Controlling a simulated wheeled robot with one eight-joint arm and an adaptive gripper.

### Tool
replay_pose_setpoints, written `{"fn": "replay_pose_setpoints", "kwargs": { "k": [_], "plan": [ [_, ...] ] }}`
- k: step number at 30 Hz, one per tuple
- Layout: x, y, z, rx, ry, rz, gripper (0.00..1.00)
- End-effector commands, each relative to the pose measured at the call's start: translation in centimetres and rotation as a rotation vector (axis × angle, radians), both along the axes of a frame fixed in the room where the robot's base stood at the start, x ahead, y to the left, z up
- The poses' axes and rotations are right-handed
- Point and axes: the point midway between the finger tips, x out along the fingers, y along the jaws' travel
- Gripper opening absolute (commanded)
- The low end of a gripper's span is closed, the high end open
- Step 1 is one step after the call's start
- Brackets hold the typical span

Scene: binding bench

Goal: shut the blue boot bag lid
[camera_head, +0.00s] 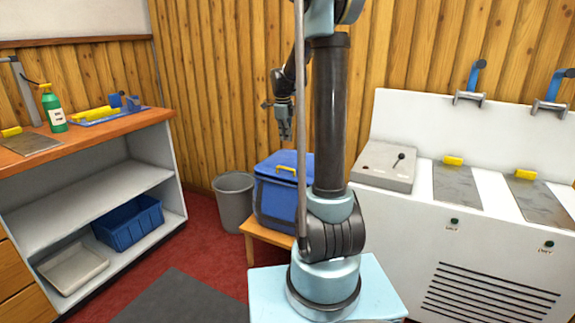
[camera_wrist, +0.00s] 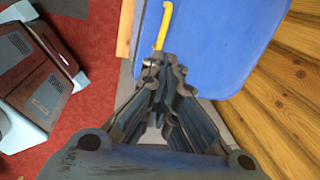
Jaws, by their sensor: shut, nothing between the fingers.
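The blue boot bag (camera_head: 273,204) stands on a low wooden bench in the head view, partly hidden behind my arm. Its blue lid (camera_head: 286,163) is on top, with a yellow handle (camera_head: 286,170) near the front. I cannot tell whether the lid is fully down. My gripper (camera_head: 286,136) is above the bag, pointing down, with its fingers together and empty. In the wrist view, the lid (camera_wrist: 225,40) fills the upper right, and the yellow handle (camera_wrist: 164,25) appears just beyond my gripper's fingertips (camera_wrist: 163,62). Contact cannot be told.
A grey bin (camera_head: 234,203) stands left of the wooden bench (camera_head: 257,236). A wood-panelled wall (camera_head: 215,90) is close behind. A white machine cabinet (camera_head: 455,240) stands at right, and a shelf unit (camera_head: 95,200) at left.

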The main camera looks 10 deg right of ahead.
Motion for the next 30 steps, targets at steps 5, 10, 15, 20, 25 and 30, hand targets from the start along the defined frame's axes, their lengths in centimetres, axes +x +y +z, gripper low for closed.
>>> {"fn": "replay_pose_setpoints", "kwargs": {
  "k": [5,10,15,20,25,30],
  "plan": [
    [0.7,0.0,-0.8,0.002,-0.001,-0.029,0.00],
    [0.9,-0.2,-2.8,0.002,-0.001,-0.029,0.00],
    [1.2,-0.5,-5.7,0.003,-0.001,-0.028,0.00],
    [1.5,-0.7,-8.4,0.003,-0.002,-0.029,0.00],
    [1.9,-1.0,-10.9,0.003,-0.002,-0.028,0.00],
    [2.1,-1.1,-12.8,0.003,-0.002,-0.028,0.00]
  ]
}}
